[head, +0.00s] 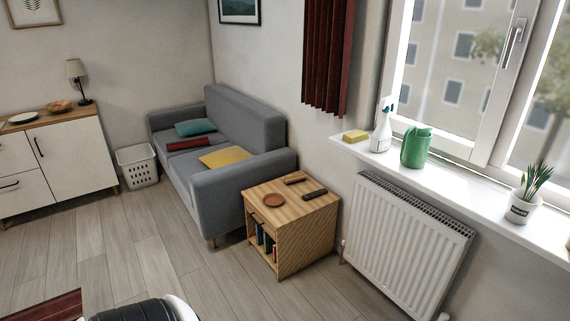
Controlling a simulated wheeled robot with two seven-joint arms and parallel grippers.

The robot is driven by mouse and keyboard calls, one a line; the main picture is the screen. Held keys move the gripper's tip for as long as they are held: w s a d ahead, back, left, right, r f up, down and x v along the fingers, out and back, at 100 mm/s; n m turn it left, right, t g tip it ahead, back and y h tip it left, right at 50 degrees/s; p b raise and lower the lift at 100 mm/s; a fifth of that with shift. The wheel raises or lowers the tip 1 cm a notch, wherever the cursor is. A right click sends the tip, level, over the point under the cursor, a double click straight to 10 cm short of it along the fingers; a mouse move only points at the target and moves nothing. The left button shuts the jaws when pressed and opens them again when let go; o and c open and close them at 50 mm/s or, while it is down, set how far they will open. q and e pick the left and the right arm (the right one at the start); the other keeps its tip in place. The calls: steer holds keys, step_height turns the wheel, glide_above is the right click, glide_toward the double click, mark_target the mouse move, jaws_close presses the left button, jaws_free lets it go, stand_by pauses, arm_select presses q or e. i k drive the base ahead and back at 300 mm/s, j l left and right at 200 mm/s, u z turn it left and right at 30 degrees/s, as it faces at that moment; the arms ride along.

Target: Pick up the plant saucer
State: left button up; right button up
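The plant saucer appears to be the small round reddish-brown dish (273,200) lying flat on the wooden side table (316,208). It sits toward the table's left front edge, and nothing is seen on it. A dark remote-like bar (315,194) and a brown bar-shaped item (294,179) lie on the same top, behind and right of the dish, apart from it. Neither of my grippers shows in the head view.
A grey sofa (221,188) stands just behind and left of the table. A white radiator (402,246) is to its right, under a windowsill holding a spray bottle (381,128), green watering can (416,148) and potted plant (524,208).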

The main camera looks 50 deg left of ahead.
mark_target(273, 198)
steer(key=u, duration=1.8)
steer(key=i+j, duration=0.1)
steer(key=i, duration=0.55)
steer(key=i+j, duration=0.1)
steer(key=i, duration=0.5)
steer(key=i+j, duration=0.1)
steer(key=i, duration=0.55)
steer(key=i+z, duration=0.1)
steer(key=i, duration=0.5)
steer(key=j, duration=0.1)
